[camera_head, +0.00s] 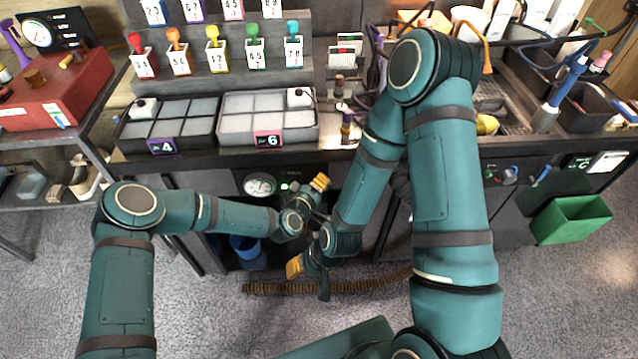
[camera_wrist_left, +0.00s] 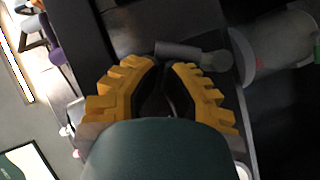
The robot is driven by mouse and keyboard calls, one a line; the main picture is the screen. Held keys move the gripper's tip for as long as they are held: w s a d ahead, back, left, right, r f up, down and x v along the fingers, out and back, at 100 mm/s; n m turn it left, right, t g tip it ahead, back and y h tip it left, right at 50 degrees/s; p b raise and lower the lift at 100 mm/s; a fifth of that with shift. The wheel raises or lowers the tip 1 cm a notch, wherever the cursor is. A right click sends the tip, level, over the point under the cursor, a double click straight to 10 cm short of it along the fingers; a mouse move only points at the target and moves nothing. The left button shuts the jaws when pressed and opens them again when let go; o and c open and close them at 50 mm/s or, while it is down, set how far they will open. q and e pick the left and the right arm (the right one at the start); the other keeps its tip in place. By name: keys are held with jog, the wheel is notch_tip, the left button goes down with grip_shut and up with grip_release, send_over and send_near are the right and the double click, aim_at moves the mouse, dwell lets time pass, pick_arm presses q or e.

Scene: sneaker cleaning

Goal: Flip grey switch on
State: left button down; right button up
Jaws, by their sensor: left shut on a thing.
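In the left wrist view, a grey rod-like switch handle (camera_wrist_left: 182,50) sticks out from a dark panel, just past my yellow-padded fingertips. My left gripper (camera_wrist_left: 162,66) is shut with its tips at the handle; the pads partly hide the contact. In the head view, my left gripper (camera_head: 319,183) is at the dark front panel under the counter, right of a round gauge (camera_head: 260,185) and a small green light (camera_head: 284,187). The switch is hidden there by my gripper and arm. My right gripper (camera_head: 294,268) hangs low in front of the cabinet, its opening unclear.
Above the panel, the counter holds two compartment trays (camera_head: 221,133) and several small numbered boxes with coloured tops. A red box (camera_head: 70,88) stands at left. A green bin (camera_head: 572,222) is at right. A blue bucket (camera_head: 247,247) is under the counter.

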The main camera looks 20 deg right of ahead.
pick_arm(q)
notch_tip(320, 180, up, 10)
jog(key=shift+f, duration=0.1)
dwell(0.4)
